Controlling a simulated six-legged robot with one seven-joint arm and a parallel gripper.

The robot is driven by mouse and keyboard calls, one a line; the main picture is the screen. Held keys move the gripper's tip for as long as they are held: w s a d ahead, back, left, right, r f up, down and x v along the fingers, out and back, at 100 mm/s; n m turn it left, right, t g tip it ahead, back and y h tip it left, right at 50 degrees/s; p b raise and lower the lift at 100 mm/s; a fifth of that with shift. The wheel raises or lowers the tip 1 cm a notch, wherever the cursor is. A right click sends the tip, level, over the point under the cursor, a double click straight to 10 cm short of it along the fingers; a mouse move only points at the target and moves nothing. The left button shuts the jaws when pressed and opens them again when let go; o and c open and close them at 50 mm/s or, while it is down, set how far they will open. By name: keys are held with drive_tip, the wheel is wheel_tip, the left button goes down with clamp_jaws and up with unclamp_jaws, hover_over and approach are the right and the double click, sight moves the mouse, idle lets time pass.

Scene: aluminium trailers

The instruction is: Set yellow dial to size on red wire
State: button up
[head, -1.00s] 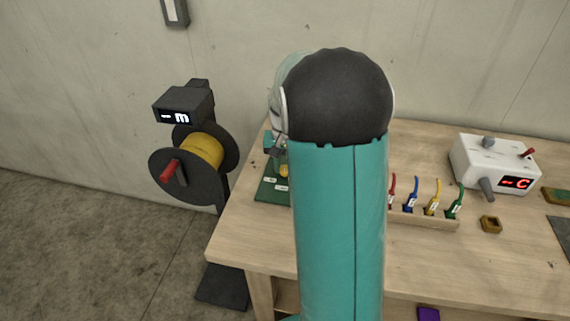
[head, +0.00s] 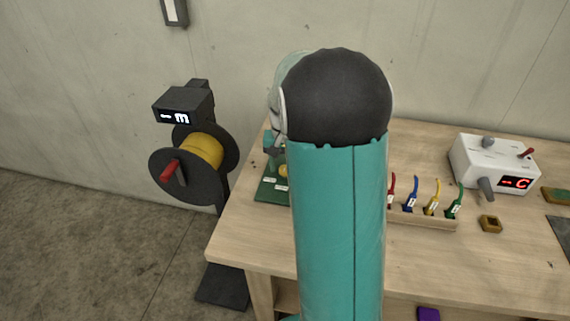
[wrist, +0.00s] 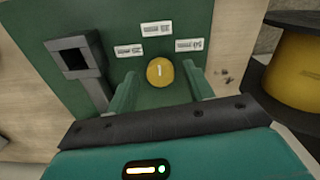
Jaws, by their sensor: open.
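The yellow dial (wrist: 160,72) is round with a white mark and sits on a green board (wrist: 107,22). Three white labels (wrist: 156,30) surround its far side; their print is too small to read. My gripper (wrist: 159,69) is open, with one green finger left and one right of the dial in the wrist view; I cannot tell whether they touch it. In the head view the dial (head: 283,170) is partly hidden by my arm. The red wire (head: 392,187) stands in a wooden rack (head: 430,221), partly behind my arm, with a small white tag.
Blue, yellow and green wires (head: 434,197) stand in the same rack. A dark square post (wrist: 75,58) rises left of the dial. A yellow spool (head: 203,152) stands left of the table. A white box (head: 496,163) with a red display sits at right.

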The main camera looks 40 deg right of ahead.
sight(285, 168)
wheel_tip(285, 168, up, 14)
drive_tip(key=shift+f, duration=0.15)
idle(0.7)
